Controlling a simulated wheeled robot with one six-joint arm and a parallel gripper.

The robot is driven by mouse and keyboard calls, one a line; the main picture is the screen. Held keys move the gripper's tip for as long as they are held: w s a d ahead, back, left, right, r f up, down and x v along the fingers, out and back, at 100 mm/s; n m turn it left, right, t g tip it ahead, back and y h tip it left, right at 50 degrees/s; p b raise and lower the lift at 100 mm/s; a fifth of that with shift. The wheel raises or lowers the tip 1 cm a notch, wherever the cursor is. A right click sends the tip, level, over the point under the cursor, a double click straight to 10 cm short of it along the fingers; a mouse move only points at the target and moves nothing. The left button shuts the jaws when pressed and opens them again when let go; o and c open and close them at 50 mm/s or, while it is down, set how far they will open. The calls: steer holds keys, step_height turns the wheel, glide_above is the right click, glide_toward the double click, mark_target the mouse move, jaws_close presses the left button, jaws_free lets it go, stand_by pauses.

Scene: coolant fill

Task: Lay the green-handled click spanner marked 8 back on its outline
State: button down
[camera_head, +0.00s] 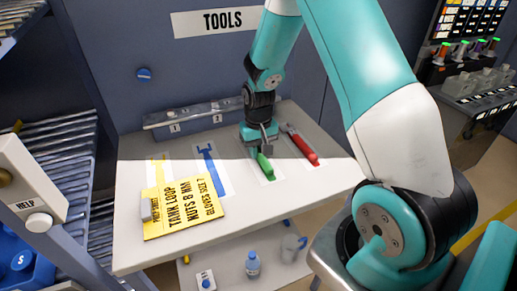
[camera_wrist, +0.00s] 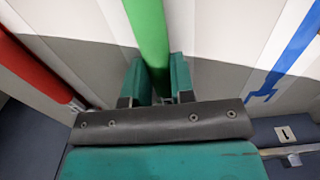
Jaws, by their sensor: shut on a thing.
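The green-handled spanner (camera_head: 265,166) is at the middle of the tool bench, under my gripper (camera_head: 259,146). In the wrist view its green handle (camera_wrist: 148,40) runs between the two teal fingers of my gripper (camera_wrist: 154,82), which is shut on it. A green outline shows around the handle's near end on a pale panel (camera_head: 273,176). I cannot tell whether the spanner touches the board. The spanner's head and the 8 mark are hidden by the gripper.
A red-handled spanner (camera_head: 302,146) lies close to the right. A blue outline (camera_head: 212,170) and a yellow outline (camera_head: 160,170) are empty to the left. A grey rail (camera_head: 195,117) runs along the back.

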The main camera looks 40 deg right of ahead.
steer(key=shift+f, duration=0.2)
steer(key=c, duration=1)
jaws_free()
steer(key=shift+o, duration=0.2)
steer(key=shift+r, duration=0.6)
step_height(320, 180, up, 12)
steer(key=a+f+b, duration=0.1)
steer(key=b, duration=0.1)
steer(key=s+a+r+n+y, duration=0.2)
steer(key=s+a+r+n, duration=0.2)
steer(key=s+a, duration=0.6)
steer(key=s+a+r+n+y, duration=0.2)
steer(key=s+a+r+n, duration=0.3)
steer(key=s+a, duration=0.6)
steer(key=shift+s+a+r+n, duration=0.25)
steer(key=shift+s+n, duration=0.4)
steer(key=shift+n, duration=0.05)
